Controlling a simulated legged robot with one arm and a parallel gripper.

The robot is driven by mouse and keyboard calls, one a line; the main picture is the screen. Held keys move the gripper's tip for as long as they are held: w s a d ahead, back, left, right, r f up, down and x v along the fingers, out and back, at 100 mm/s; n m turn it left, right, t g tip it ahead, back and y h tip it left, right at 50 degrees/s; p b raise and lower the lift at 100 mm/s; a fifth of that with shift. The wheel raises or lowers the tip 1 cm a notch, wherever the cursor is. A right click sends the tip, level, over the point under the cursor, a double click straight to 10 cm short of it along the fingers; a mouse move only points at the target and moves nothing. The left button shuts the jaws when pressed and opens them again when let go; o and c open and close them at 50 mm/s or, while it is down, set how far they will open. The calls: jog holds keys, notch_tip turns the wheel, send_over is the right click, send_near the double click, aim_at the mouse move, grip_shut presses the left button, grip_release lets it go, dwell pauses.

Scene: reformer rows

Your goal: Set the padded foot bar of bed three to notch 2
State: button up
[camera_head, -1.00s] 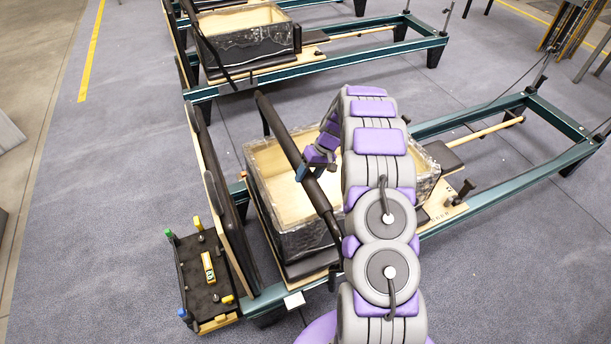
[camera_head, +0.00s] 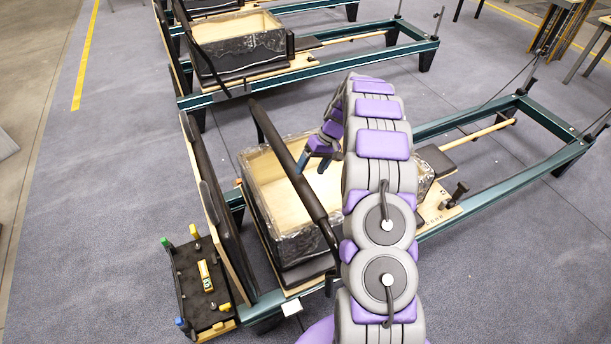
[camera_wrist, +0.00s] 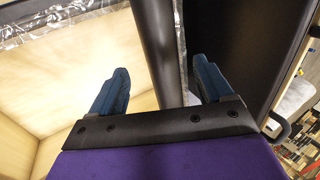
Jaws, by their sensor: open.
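The padded foot bar (camera_head: 301,183) of the nearest bed is a long black bar. It slants over an open wooden box wrapped in clear film (camera_head: 266,163). My gripper (camera_head: 311,164) is open near the middle of the bar, with its dark blue fingers pointing down. In the wrist view the bar (camera_wrist: 158,45) runs between the two spread fingers (camera_wrist: 160,88), with a gap on each side. I cannot tell how deep it sits between them. The bar's lower end is partly behind my arm, and no notch can be read.
A green bed frame (camera_head: 480,192) runs to the right. A small black rack with coloured posts (camera_head: 199,275) stands at the bed's left end. A second bed with its own box (camera_head: 242,45) stands behind. The floor on the left is clear.

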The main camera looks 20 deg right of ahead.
jog(key=p+v, duration=0.1)
jog(key=v, duration=0.9)
jog(key=shift+p, duration=0.3)
jog(key=shift+w+d, duration=0.1)
jog(key=s+a+r+g+h, duration=0.2)
jog(key=s+a+r, duration=1.2)
jog(key=s+a, duration=0.3)
jog(key=s+a+h, duration=0.1)
jog(key=s+a, duration=0.1)
jog(key=s, duration=1.1)
jog(key=s+a+h, duration=0.2)
jog(key=s+a, duration=0.1)
jog(key=s, duration=1)
jog(key=shift+a+f, duration=0.25)
jog(key=shift+f, duration=0.15)
